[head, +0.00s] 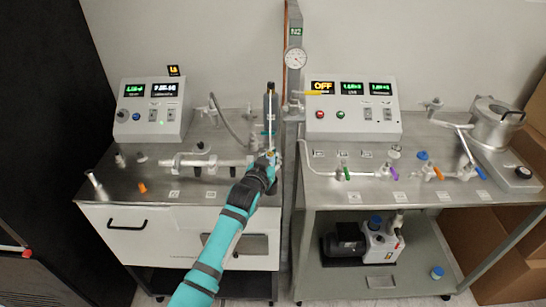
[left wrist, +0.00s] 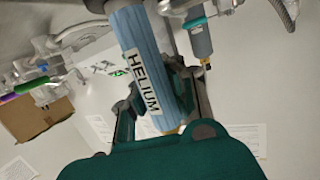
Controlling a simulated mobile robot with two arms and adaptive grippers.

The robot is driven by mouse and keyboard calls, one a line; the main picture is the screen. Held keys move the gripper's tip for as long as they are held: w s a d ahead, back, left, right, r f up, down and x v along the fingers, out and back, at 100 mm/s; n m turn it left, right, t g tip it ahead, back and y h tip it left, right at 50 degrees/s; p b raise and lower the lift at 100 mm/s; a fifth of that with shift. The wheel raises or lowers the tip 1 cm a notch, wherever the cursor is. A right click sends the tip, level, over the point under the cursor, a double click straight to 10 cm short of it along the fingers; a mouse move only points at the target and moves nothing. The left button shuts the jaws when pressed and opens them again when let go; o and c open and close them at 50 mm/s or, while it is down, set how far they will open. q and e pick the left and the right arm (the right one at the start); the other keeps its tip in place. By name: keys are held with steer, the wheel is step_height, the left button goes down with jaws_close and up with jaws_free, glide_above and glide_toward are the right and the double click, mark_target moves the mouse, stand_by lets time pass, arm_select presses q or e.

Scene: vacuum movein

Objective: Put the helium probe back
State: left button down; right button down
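The helium probe (left wrist: 139,62) is a pale blue tube with a white HELIUM label, seen large in the left wrist view. My left gripper (left wrist: 160,108) has its dark fingers on both sides of the tube and looks shut on it. In the head view my left gripper (head: 268,162) is at the right end of the left bench, beside the gap between benches. The probe is not clearly made out there. A dark upright piece (head: 270,103) stands just above the gripper; I cannot tell what it is. My right gripper is not in view.
The left bench (head: 120,188) carries a control box (head: 153,108) and metal pipe fittings (head: 205,162). The right bench (head: 320,187) carries a second control box (head: 352,108), coloured valves and a metal vessel (head: 497,125). A grey post with a gauge (head: 295,59) stands between them.

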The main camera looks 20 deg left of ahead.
arm_select(q)
steer(key=c, duration=1.9)
jaws_free()
steer(key=o, duration=0.4)
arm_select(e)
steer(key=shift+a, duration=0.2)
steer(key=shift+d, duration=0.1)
